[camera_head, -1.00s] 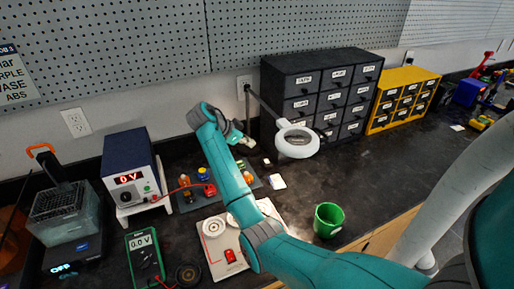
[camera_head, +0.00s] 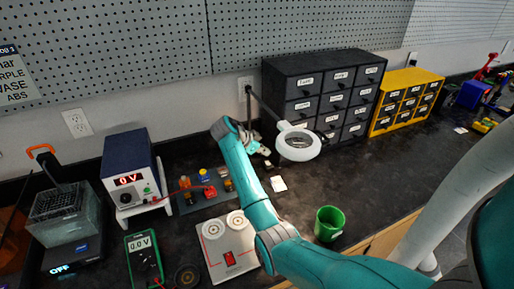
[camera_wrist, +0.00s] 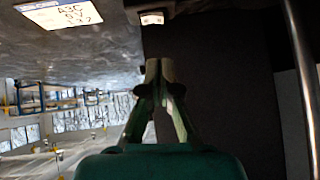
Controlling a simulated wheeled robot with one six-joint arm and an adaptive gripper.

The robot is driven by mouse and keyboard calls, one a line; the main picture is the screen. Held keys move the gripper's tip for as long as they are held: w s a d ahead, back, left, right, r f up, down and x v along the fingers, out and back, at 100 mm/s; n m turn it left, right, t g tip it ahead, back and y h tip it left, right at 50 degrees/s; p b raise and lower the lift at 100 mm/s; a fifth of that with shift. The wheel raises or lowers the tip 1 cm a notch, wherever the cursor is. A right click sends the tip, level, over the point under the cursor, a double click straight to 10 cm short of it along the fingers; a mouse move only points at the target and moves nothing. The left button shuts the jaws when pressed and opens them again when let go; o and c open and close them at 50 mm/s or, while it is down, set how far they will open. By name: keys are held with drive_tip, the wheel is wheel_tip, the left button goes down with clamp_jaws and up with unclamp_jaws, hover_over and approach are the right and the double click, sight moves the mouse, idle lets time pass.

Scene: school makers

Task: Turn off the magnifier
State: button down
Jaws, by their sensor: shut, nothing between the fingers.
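The magnifier (camera_head: 298,153) has a white ring head on a dark jointed arm, rising from behind my gripper. I cannot tell whether its ring is lit. My gripper (camera_head: 264,151) is low over the bench, left of the ring head and near the magnifier's post. In the wrist view my gripper (camera_wrist: 159,70) is shut and empty. Just past its fingertips is a small pale switch-like block (camera_wrist: 152,19) in a dark housing, apart from the fingers in the picture. A metal post (camera_wrist: 301,75) runs along the right edge. The base is mostly hidden in the head view.
A white card (camera_head: 278,184) lies in front of my gripper. A dark drawer cabinet (camera_head: 322,98) stands behind the magnifier, with a yellow one (camera_head: 406,100) to its right. The right bench is clearer.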

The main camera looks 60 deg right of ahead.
sight(264, 165)
drive_tip(key=shift+w+d+f, duration=0.1)
drive_tip(key=shift+d+f, duration=0.05)
drive_tip(key=shift+f, duration=0.95)
drive_tip(key=shift+w+d+f, duration=0.1)
drive_tip(key=shift+d+f, duration=0.05)
drive_tip(key=shift+f, duration=0.9)
